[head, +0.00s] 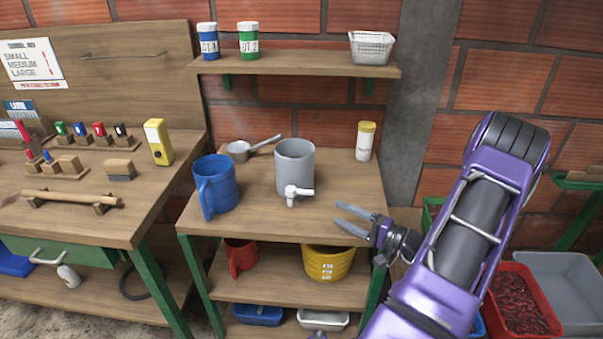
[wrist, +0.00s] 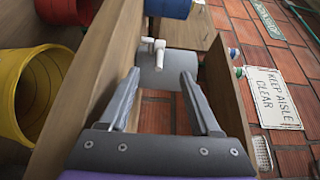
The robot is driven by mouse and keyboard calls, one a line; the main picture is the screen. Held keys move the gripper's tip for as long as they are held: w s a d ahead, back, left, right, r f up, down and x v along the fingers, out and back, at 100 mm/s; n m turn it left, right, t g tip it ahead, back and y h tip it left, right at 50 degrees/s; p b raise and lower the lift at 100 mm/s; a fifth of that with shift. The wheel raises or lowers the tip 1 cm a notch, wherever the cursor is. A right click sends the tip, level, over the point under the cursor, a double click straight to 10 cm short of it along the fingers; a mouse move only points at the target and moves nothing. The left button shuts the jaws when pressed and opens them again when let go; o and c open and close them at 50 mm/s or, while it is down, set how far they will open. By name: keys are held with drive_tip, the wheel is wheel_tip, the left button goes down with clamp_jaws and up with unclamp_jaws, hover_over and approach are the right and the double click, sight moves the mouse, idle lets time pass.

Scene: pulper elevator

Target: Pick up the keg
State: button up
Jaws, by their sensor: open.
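The keg is a grey cylinder (head: 294,160) with a white tap low on its front. It stands upright on the top of the wooden bench (head: 345,190), near the middle. In the wrist view the keg (wrist: 172,78) shows sideways beyond my fingers, its tap at the upper left. My gripper (head: 345,217) is open and empty at the bench's right front, to the right of the keg and apart from it. In the wrist view both fingers of my gripper (wrist: 160,76) point toward the keg.
A blue jug (head: 216,188) stands left of the keg. Behind are a saucepan (head: 240,151) and a yellow-lidded bottle (head: 365,141). A shelf (head: 300,64) with tubs and a white basket hangs above. A yellow bucket (head: 328,263) and red jug (head: 240,257) sit below.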

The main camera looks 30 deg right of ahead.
sight(296, 194)
drive_tip(key=shift+s+d+f+m+h, duration=0.2)
drive_tip(key=shift+s+d+m+h, duration=0.1)
drive_tip(key=shift+s+d, duration=0.3)
drive_tip(key=x, duration=1.7)
drive_tip(key=shift+a, duration=0.15)
clamp_jaws()
idle(0.3)
drive_tip(key=shift+w+r, duration=0.1)
drive_tip(key=shift+r, duration=0.05)
